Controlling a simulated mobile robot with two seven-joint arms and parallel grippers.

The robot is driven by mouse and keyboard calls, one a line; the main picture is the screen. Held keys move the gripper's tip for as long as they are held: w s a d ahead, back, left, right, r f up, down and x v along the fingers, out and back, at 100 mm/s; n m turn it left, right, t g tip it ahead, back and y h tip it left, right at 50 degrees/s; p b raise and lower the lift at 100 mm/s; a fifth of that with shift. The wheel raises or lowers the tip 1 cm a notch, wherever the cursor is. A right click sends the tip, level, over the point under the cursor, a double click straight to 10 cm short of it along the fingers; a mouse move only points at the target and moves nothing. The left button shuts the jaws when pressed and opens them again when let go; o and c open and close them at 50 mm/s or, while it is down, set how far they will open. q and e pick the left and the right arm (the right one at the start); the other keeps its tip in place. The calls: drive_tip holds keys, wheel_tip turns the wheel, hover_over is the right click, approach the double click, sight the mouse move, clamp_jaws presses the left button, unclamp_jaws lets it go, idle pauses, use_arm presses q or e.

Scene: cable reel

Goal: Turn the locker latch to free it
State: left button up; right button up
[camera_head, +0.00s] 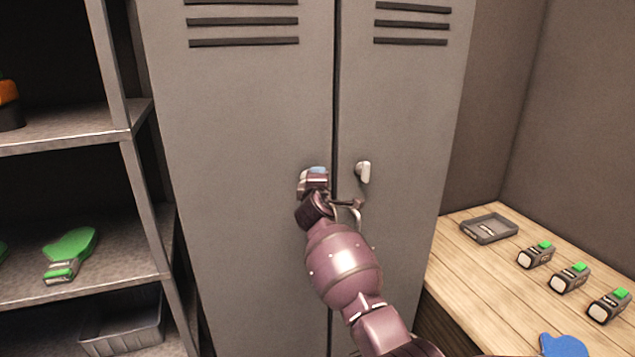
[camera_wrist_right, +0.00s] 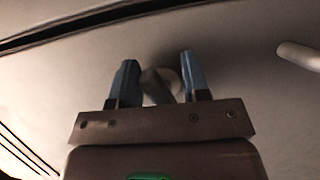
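The grey locker (camera_head: 240,120) has two doors with a dark seam between them. A pale latch (camera_head: 362,172) shows on the right door; it also shows at the right edge of the right wrist view (camera_wrist_right: 300,55). My right gripper (camera_head: 317,172) is at the left door near the seam and hides most of what is there. In the right wrist view, its two blue fingertips (camera_wrist_right: 158,80) are apart, one on each side of a second latch (camera_wrist_right: 160,85). The latch looks tilted. I cannot tell whether the fingers touch it. My left gripper is not in view.
A metal shelf (camera_head: 75,125) stands left of the locker, with a green-handled brush (camera_head: 70,254) and a grey bin (camera_head: 125,325). A wooden bench (camera_head: 470,275) on the right holds a dark tray (camera_head: 489,229), several grey-and-green devices (camera_head: 570,277) and a blue item (camera_head: 562,345).

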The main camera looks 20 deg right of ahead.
drive_tip(key=v, duration=1)
drive_tip(key=shift+s+b, duration=0.35)
drive_tip(key=shift+s, duration=0.05)
drive_tip(key=shift+a+r, duration=0.1)
drive_tip(key=shift+a, duration=0.05)
